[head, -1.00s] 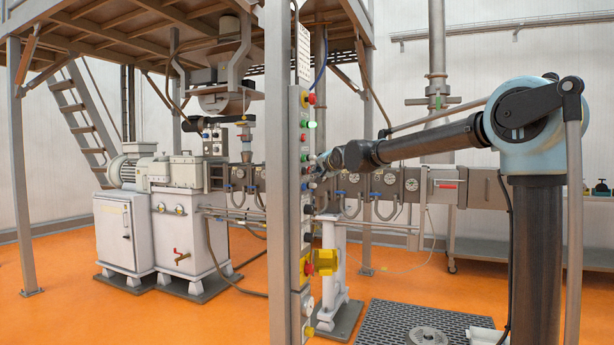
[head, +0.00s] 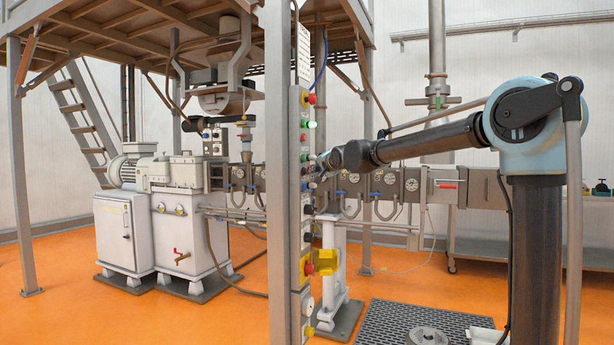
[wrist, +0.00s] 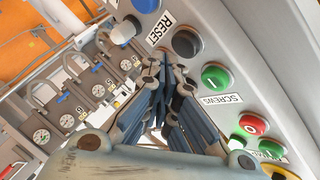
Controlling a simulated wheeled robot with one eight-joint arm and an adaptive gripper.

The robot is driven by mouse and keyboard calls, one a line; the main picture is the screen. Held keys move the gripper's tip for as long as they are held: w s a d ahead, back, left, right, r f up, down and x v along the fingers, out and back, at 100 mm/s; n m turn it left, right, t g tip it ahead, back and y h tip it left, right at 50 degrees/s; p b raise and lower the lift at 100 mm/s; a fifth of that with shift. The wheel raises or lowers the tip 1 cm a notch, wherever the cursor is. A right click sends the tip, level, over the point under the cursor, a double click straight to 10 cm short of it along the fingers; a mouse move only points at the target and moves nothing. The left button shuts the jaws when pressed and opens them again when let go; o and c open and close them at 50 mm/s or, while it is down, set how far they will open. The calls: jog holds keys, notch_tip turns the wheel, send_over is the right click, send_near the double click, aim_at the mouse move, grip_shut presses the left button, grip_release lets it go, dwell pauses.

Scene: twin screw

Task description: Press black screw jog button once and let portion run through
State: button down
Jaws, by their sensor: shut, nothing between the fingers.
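The black button (wrist: 187,43) sits on the grey control panel (head: 282,215), between the blue button by the RESET label (wrist: 147,5) and the green button by the SCREWS label (wrist: 216,75). My gripper (wrist: 166,72) is shut and empty. In the wrist view its fingertips lie just below and left of the black button, pointing towards the panel. I cannot tell whether they touch it. In the head view my gripper is at the panel's right side, small and partly lost against the machinery behind.
A red button (wrist: 253,124) and another green button (wrist: 272,149) follow along the panel. A red emergency knob in a yellow housing (head: 325,262) projects lower down. The barrel with gauges (head: 380,184) runs behind the panel.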

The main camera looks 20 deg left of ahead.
jog(key=shift+s+a, duration=0.1)
jog(key=shift+a, duration=0.3)
jog(key=shift+a, duration=0.5)
dwell(0.8)
jog(key=shift+d, duration=0.9)
jog(key=shift+s+d, duration=0.2)
jog(key=shift+d, duration=2.3)
